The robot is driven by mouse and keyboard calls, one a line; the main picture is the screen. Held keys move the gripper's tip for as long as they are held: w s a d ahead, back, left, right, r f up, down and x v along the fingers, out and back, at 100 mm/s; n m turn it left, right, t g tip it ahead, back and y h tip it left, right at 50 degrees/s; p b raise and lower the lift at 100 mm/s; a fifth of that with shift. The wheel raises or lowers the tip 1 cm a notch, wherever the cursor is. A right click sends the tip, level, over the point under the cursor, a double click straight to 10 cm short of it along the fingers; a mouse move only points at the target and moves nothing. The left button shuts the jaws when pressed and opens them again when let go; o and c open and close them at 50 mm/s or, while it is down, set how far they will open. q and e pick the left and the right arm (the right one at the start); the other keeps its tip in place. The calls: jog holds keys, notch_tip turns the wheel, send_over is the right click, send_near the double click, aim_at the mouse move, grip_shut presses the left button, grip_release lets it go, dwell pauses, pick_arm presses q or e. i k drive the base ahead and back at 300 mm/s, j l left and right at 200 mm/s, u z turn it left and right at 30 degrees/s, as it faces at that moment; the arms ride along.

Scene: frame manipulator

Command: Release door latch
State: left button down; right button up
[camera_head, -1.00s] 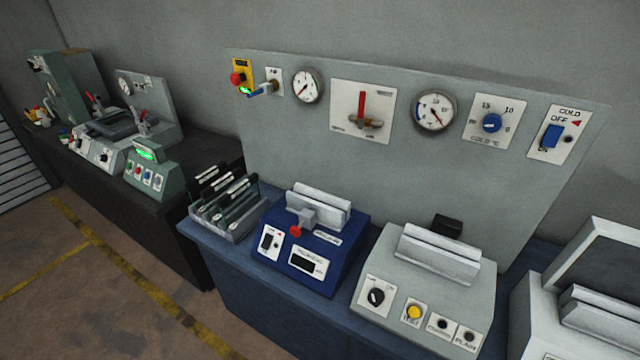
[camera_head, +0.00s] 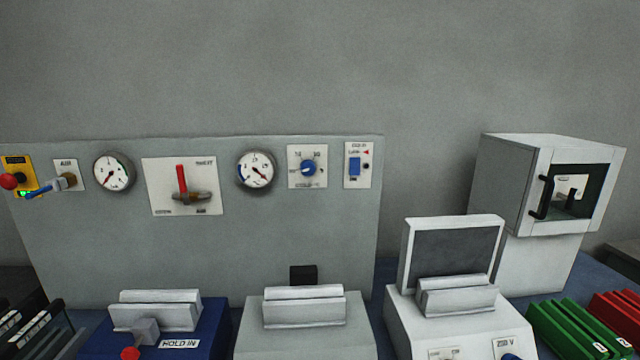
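A white box-shaped cabinet (camera_head: 505,178) stands at the right on a pale pedestal, against the grey wall. Its front door (camera_head: 581,222) has a white frame around a dark window and looks closed. A black bar handle (camera_head: 543,197) stands upright on the left side of the door. Through the window a pale plate and a dark curved part (camera_head: 573,200) show; I cannot tell whether that part is a latch. Neither of my grippers is in view.
A grey panel (camera_head: 120,240) at the left carries gauges, a red lever (camera_head: 181,180) and switches. Below it stand a blue device (camera_head: 205,320) and a grey one (camera_head: 262,335). A white device with a raised screen (camera_head: 452,252) and green racks (camera_head: 580,325) stand before the cabinet.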

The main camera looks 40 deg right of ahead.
aim_at(569, 199)
jog(key=z, duration=2.6)
